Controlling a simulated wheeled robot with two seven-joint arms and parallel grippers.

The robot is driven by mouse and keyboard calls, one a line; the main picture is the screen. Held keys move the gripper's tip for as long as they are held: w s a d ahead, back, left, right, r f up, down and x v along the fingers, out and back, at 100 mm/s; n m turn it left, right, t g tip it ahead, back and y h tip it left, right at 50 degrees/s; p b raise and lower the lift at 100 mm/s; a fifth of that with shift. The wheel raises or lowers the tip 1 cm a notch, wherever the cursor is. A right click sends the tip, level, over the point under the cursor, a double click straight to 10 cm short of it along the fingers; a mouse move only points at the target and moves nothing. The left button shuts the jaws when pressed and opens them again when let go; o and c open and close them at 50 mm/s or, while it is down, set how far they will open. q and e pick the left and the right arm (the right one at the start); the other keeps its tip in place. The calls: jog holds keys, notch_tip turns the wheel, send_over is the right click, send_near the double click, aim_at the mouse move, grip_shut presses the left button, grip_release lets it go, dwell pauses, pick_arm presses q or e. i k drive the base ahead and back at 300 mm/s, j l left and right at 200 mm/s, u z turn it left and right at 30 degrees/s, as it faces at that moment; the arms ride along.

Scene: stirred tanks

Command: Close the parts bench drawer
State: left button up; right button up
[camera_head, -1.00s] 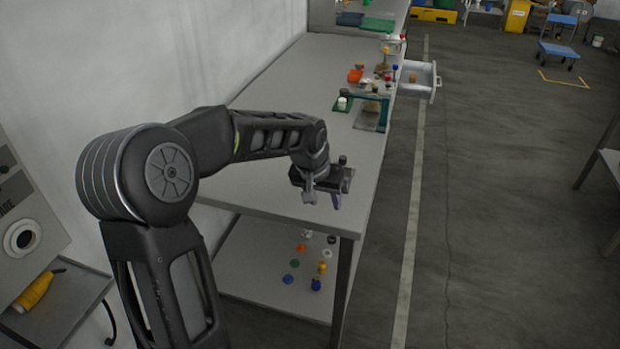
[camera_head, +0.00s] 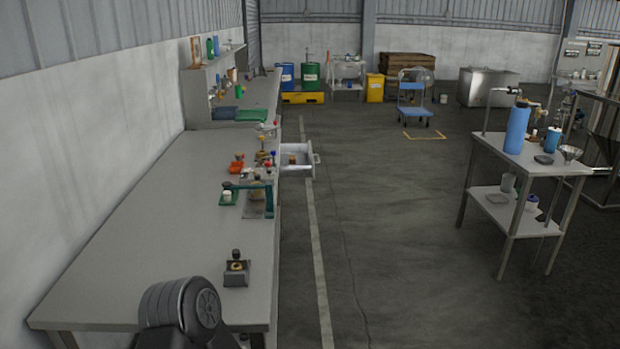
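The parts bench (camera_head: 150,235) is a long grey table along the left wall. Its drawer (camera_head: 298,158) is open and sticks out to the right from the bench's long side, well ahead of me. The drawer is light grey, with a handle (camera_head: 316,159) on its front face at the right end. A small brownish item (camera_head: 292,160) lies inside it. Part of my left arm shows at the bottom edge, but its gripper is out of view. My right gripper is not in view either.
A small block with a black knob (camera_head: 237,268) sits on the bench near me. The floor right of the bench is clear up to a table with blue bottles (camera_head: 517,128).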

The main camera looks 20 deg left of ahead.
aim_at(304, 167)
jog(key=i+l+u, duration=0.3)
jog(key=i, duration=0.3)
jog(key=i+l+u, duration=0.25)
jog(key=i+l, duration=0.35)
jog(key=i+l+u, duration=0.3)
jog(key=i+l, duration=0.2)
jog(key=i+l+u, duration=0.3)
jog(key=i+l, duration=0.15)
jog(key=l, duration=0.4)
jog(key=i+l, duration=0.1)
jog(key=i, duration=0.55)
jog(key=i+l, duration=0.1)
jog(key=i, duration=0.55)
jog(key=u, duration=1.35)
jog(key=l, duration=0.05)
